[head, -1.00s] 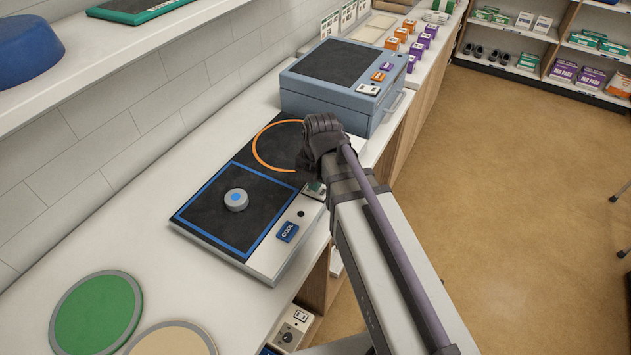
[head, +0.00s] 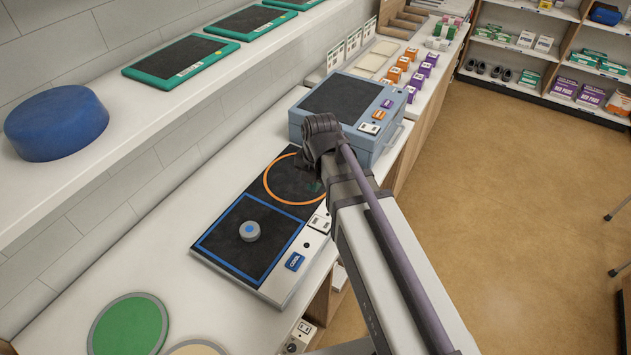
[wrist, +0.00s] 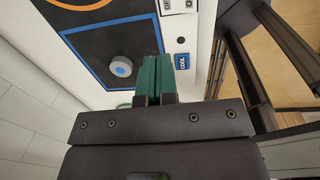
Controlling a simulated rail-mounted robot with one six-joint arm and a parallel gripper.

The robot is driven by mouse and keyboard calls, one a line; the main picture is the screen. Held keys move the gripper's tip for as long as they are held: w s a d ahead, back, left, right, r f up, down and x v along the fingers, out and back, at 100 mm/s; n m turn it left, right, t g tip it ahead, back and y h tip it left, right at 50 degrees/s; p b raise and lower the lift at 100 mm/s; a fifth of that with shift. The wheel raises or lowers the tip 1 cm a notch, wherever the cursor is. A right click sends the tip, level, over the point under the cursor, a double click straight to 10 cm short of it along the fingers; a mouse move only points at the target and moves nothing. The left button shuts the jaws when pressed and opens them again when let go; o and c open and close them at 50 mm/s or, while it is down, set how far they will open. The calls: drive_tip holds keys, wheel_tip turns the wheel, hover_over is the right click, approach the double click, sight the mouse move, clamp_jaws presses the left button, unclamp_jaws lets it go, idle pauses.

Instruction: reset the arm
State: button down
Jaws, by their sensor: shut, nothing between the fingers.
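My gripper (wrist: 158,78) is in the wrist view with its two green fingers together and nothing between them. A grey puck with a blue centre (head: 250,231) sits inside the blue-outlined square. It also shows in the wrist view (wrist: 121,67), to the left of the fingers and apart from them.
A blue-grey box (head: 383,139) stands on the counter just behind my wrist. A blue round cushion (head: 56,123) and green-framed tablets (head: 180,60) lie on the shelf at left. A green disc (head: 130,326) lies at the counter's near end. The floor at right is open.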

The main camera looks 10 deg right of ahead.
drive_tip(key=s+d+f+m+b, duration=0.1)
drive_tip(key=s+f+m+b, duration=0.2)
drive_tip(key=m, duration=1)
drive_tip(key=s+d+f+m+b, duration=0.1)
drive_tip(key=s+f+m+b, duration=0.2)
drive_tip(key=m, duration=1.1)
drive_tip(key=shift+s+d+f+g+h+b, duration=0.3)
drive_tip(key=shift+s+f+b, duration=0.1)
drive_tip(key=shift+s, duration=0.75)
